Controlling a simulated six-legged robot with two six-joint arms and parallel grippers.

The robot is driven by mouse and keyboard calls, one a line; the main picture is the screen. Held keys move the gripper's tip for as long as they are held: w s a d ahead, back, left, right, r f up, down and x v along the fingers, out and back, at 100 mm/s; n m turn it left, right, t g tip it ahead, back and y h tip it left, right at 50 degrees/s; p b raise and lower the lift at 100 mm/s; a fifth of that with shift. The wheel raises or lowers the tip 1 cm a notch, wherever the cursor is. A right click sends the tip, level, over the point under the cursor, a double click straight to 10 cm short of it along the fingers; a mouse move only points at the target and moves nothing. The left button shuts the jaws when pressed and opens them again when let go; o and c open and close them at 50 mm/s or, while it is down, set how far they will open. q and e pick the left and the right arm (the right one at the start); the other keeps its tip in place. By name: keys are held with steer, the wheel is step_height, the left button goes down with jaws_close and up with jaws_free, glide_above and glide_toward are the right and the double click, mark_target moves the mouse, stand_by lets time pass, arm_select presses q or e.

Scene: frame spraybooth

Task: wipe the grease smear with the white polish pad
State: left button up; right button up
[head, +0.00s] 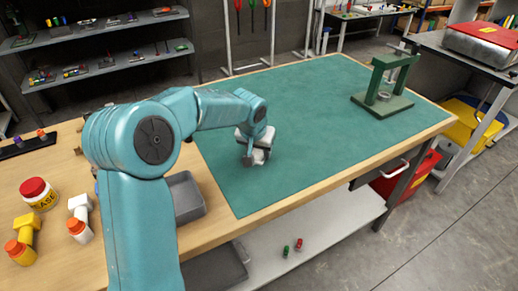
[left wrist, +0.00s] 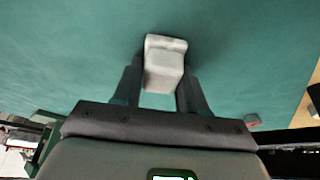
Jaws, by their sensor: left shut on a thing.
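The white polish pad (head: 259,157) is a pale block with a stepped shape. My left gripper (head: 252,150) is shut on it, low over the green mat (head: 310,110) near the mat's left part. In the left wrist view the pad (left wrist: 164,60) sits between the two dark fingers of my left gripper (left wrist: 160,78), with green mat around it. I cannot tell whether the pad touches the mat. No grease smear can be made out; the area under the pad and gripper is hidden. My right gripper is not in view.
A green press-like frame (head: 388,88) stands at the mat's far right. A red-lidded grease tub (head: 40,195), a yellow bottle (head: 24,240) and a white bottle (head: 80,220) stand at the left. A grey bin (head: 185,196) is by the table edge. The mat's middle is clear.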

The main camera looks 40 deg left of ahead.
arm_select(q)
steer(key=shift+a+r+p, duration=0.15)
steer(key=shift+r+p, duration=0.05)
steer(key=shift+p, duration=0.1)
steer(key=r, duration=0.1)
steer(key=r+p, duration=0.1)
steer(key=shift+d+r, duration=0.3)
steer(key=shift+a+r+p, duration=0.2)
steer(key=shift+r+p, duration=0.3)
steer(key=shift+d+r+p, duration=0.2)
steer(key=shift+r+p, duration=0.6)
steer(key=shift+r, duration=0.45)
steer(key=shift+a+r+p, duration=0.15)
steer(key=shift+r+p, duration=0.35)
steer(key=shift+r, duration=0.35)
